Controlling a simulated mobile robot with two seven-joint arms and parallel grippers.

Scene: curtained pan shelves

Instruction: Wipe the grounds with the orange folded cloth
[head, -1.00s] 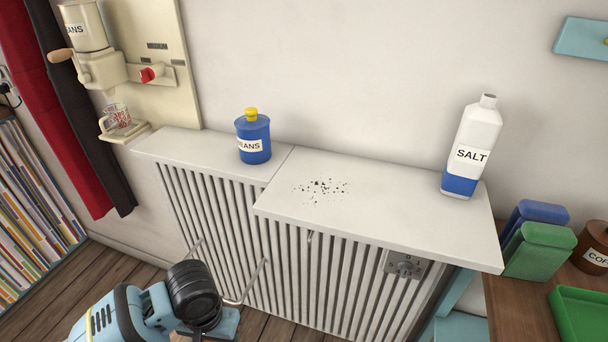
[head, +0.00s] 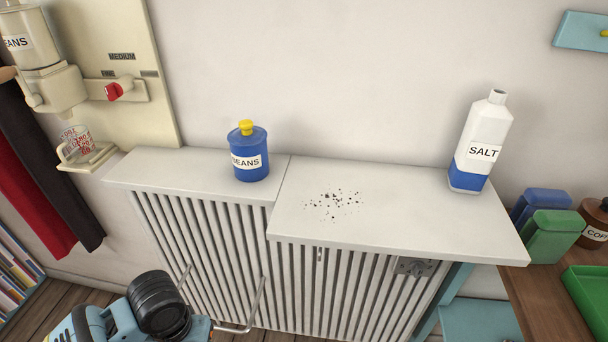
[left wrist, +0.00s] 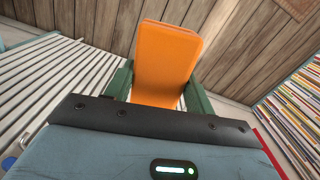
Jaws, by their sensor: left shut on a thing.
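The dark grounds (head: 333,204) lie scattered on the right-hand white shelf top (head: 400,222) over the ribbed radiator. The orange folded cloth (left wrist: 166,62) is held between the green fingers of my left gripper (left wrist: 158,88) in the left wrist view, with wooden floor behind it. In the head view my left arm comes in at the bottom left, below the shelf top and away from the grounds. The fingers and cloth are not visible there. My right gripper is not in view.
A blue beans jar (head: 249,153) stands left of the grounds, and a salt bottle (head: 481,143) stands at the right. A wall grinder (head: 50,80) with a cup (head: 78,142) is at the far left. Green and blue containers (head: 548,236) and a green tray (head: 588,300) sit at right.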

